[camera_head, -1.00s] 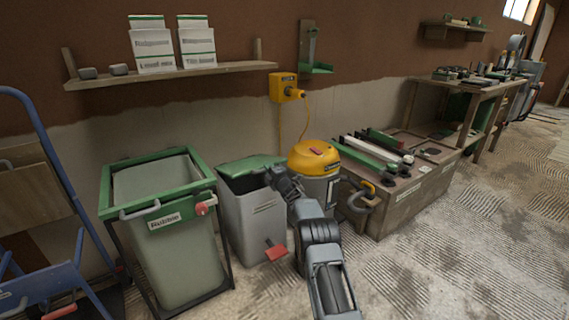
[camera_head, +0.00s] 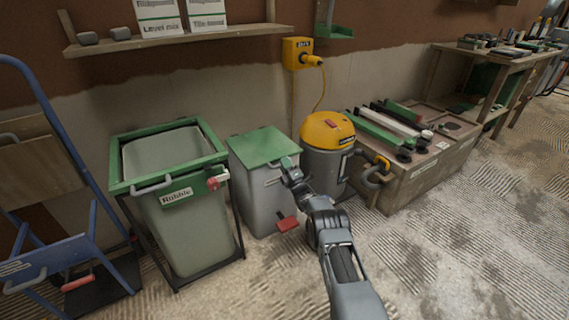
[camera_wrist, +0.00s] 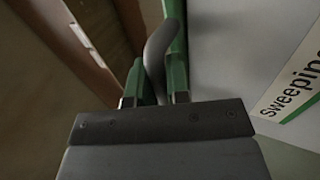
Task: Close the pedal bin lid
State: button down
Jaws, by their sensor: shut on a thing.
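The pedal bin (camera_head: 262,205) is a grey box with a red pedal (camera_head: 287,224) low at its front. Its green lid (camera_head: 262,146) lies flat over the top and looks closed, with no opening visible. My gripper (camera_head: 288,166) is at the lid's front right edge. In the wrist view my gripper (camera_wrist: 160,85) is shut on a grey curved handle (camera_wrist: 158,48), next to the bin's wall with its "sweeping" label (camera_wrist: 295,92). The label's end is cut off.
A green-rimmed rubble bin (camera_head: 172,196) stands at the left, near a blue trolley (camera_head: 50,250). A yellow-topped vacuum (camera_head: 327,134) stands close at the right, then a low wooden crate (camera_head: 425,175) with tools. The floor in front is open.

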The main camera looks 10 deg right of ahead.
jog(key=shift+s+a+f, duration=0.1)
jog(key=shift+a+f, duration=0.2)
jog(key=shift+a, duration=0.1)
jog(key=c, duration=1.3)
grip_release()
jog(key=shift+o, duration=1)
jog(key=shift+d+r, duration=0.1)
jog(key=shift+d, duration=0.25)
jog(key=shift+s, duration=0.1)
jog(key=p+v, duration=0.5)
jog(key=v, duration=0.8)
jog(key=shift+s+d, duration=0.25)
